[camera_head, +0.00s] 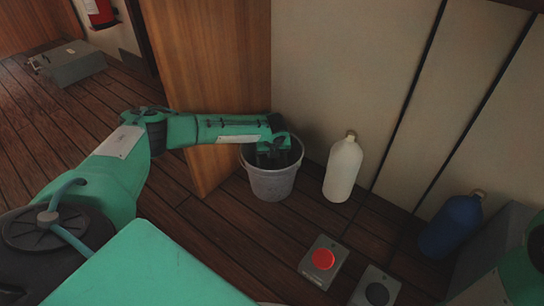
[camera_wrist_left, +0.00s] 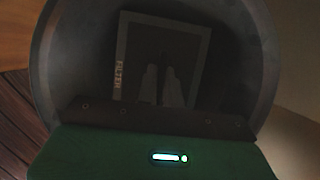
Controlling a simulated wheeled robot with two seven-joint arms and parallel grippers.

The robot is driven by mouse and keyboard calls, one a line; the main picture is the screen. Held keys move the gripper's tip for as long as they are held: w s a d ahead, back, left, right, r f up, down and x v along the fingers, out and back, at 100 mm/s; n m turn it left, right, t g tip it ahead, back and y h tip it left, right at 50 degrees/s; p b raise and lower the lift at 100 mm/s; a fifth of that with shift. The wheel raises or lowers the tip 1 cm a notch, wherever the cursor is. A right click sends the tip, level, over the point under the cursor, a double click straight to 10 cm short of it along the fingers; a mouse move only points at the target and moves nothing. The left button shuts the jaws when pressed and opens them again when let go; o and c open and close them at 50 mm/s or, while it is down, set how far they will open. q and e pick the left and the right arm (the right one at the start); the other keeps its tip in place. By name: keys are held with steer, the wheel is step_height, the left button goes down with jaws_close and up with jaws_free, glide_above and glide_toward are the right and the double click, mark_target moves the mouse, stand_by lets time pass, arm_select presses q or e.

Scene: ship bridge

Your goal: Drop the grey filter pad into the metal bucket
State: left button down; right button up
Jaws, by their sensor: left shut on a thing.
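The metal bucket (camera_head: 271,186) stands on the plank floor against the wall, at the middle of the head view. My left gripper (camera_head: 272,157) reaches down into its mouth from the left. In the left wrist view the bucket's wall (camera_wrist_left: 262,60) curves around the grey filter pad (camera_wrist_left: 192,33), a dark square with a lighter frame marked FILTER. My left gripper's fingers (camera_wrist_left: 162,75) are shut on the pad and hold it inside the bucket's mouth. In the head view I cannot make out the pad. Whether it touches the bottom is too dark to tell. My right gripper is not in view.
A white bottle (camera_head: 343,168) stands right of the bucket, and a blue bottle (camera_head: 452,226) farther right. A box with a red button (camera_head: 323,259) and one with a dark button (camera_head: 376,293) lie in front. A wooden panel (camera_head: 207,75) stands close behind my left forearm.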

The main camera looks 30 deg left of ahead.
arm_select(q)
steer(key=shift+f, duration=0.1)
steer(key=shift+f+p, duration=0.35)
steer(key=c, duration=1.6)
jaws_free()
steer(key=shift+o, duration=0.2)
